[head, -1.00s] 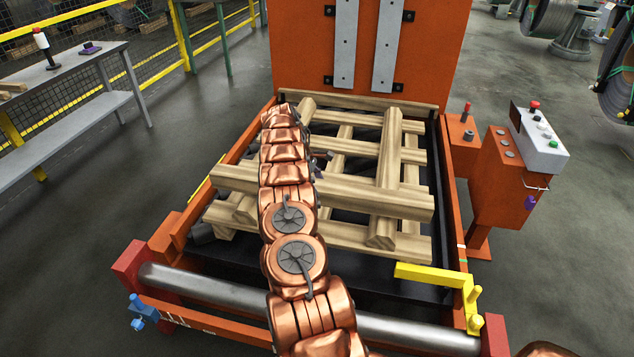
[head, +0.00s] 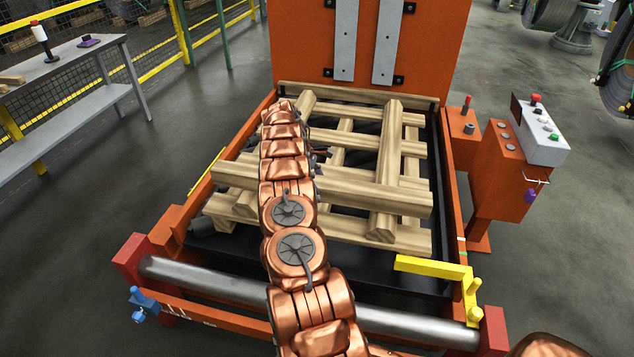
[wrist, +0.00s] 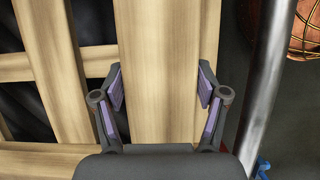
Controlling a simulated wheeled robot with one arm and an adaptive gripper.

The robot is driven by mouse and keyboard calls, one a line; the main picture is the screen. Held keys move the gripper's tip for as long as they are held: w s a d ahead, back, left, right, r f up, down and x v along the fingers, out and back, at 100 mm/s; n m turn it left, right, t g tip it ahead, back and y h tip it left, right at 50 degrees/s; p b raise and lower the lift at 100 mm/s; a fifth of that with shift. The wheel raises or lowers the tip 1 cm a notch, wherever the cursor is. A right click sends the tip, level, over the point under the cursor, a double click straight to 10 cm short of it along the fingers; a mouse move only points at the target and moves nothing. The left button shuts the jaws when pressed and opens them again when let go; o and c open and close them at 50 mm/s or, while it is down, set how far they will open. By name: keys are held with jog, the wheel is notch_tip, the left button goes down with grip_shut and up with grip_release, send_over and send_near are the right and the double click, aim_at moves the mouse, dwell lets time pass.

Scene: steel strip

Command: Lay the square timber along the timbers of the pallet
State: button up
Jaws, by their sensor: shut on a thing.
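The square timber (head: 345,188) runs left to right across the front part of the pallet (head: 410,243) in the head view. My gripper (wrist: 161,86) is shut on this timber (wrist: 157,40), with one finger at each side of it in the wrist view. The pallet has front-to-back timbers (head: 391,135) and left-to-right ones. The held timber crosses the front-to-back timbers. Whether it touches them or hangs just above cannot be told. In the wrist view a parallel pallet timber (wrist: 50,60) lies to its left.
The pallet sits in an orange frame with a tall orange back plate (head: 300,40). A steel roller (head: 210,287) spans the front, with a yellow bracket (head: 430,268) behind it at right. A control box (head: 510,175) stands at right, a grey bench (head: 70,60) at left.

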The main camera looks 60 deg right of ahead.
jog(key=o, duration=1.6)
jog(key=shift+o, duration=1.3)
jog(key=shift+f, duration=0.1)
jog(key=shift+f, duration=0.1)
jog(key=v, duration=0.7)
jog(key=shift+d, duration=0.1)
jog(key=shift+w+r, duration=0.1)
jog(key=shift+r, duration=0.2)
